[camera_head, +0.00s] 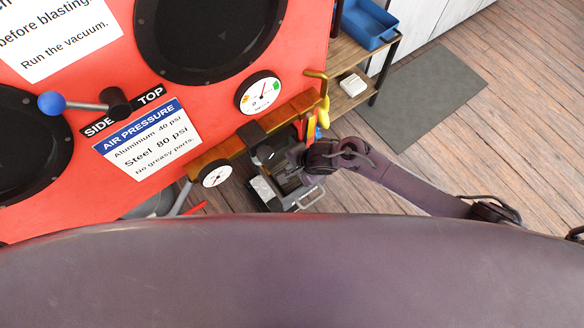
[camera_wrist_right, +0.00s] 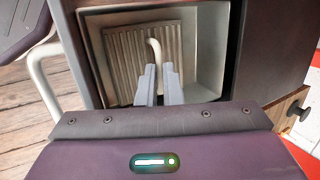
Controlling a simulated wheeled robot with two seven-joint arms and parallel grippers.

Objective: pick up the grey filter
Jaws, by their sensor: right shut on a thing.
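The grey filter (camera_wrist_right: 128,58) is a pleated panel with a curved, pale handle. In the right wrist view it sits inside an open, light-walled housing (camera_wrist_right: 212,72). My right gripper (camera_wrist_right: 159,75) is shut on the filter's handle, with its two grey fingers close together. In the head view my right arm reaches in from the right to the dark box under the red cabinet; the filter cannot be made out clearly there. My left gripper is not in view.
The red cabinet (camera_head: 215,95) carries gauges (camera_head: 259,93), a blue-knobbed lever (camera_head: 52,103) and a brass-coloured pipe (camera_head: 295,108). A wooden shelf (camera_head: 349,57) with a blue bin (camera_head: 370,24) stands behind. A grey mat (camera_head: 420,95) lies on the open wooden floor at right.

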